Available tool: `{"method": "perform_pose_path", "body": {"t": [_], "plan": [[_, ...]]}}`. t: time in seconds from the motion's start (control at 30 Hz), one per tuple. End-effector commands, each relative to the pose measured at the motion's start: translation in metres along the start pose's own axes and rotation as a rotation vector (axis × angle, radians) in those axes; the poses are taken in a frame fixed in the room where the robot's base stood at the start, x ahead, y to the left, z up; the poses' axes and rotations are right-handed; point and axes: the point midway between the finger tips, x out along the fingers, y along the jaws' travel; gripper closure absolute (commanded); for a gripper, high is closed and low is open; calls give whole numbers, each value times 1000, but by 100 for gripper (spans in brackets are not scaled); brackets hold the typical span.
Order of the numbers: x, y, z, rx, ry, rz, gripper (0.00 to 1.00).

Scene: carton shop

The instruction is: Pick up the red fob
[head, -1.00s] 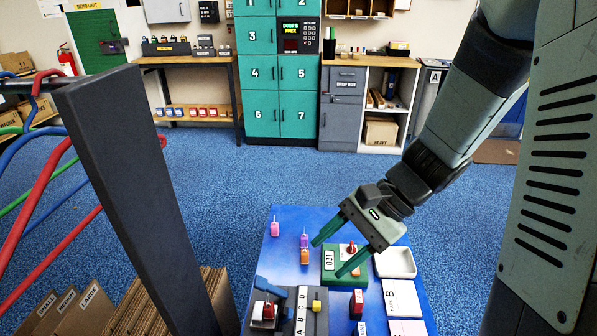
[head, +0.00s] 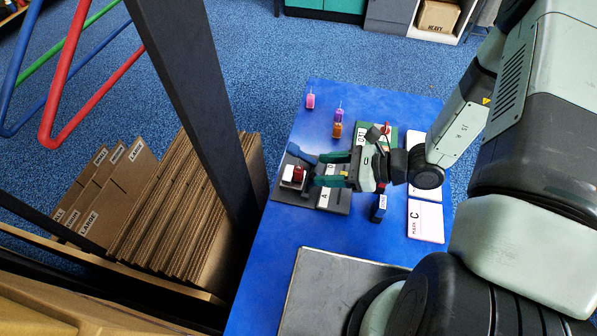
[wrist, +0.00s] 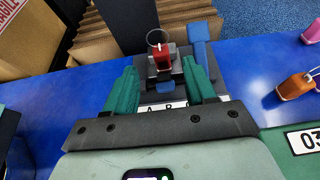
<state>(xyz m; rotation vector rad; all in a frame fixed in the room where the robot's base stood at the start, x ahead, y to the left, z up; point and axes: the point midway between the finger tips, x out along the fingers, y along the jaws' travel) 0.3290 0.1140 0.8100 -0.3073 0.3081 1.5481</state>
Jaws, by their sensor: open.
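The red fob (head: 298,173) sits in a small light-grey holder on a dark grey base at the left edge of the blue table. In the wrist view the fob (wrist: 161,53) stands upright with a wire ring on top, beyond the fingertips and roughly centred between them. My gripper (head: 320,170) points left toward it, with its green fingers apart; the wrist view also shows the gripper (wrist: 161,80) open and empty. The fingers do not appear to touch the fob.
A blue lever (wrist: 199,40) stands right beside the holder. Orange (head: 337,130), purple (head: 339,115) and pink (head: 310,101) fobs stand farther back. Cardboard sheets (head: 170,205) stand left of the table.

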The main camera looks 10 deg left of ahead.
Motion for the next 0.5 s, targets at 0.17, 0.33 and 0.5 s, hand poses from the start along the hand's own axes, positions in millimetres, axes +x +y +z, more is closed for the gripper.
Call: {"method": "perform_pose_path", "body": {"t": [0.17, 0.33, 0.5], "plan": [[14, 0, 0, 0, -1, 1, 45], [39, 0, 0, -1, 0, 5, 45], [58, 0, 0, 0, 0, 3, 45]]}}
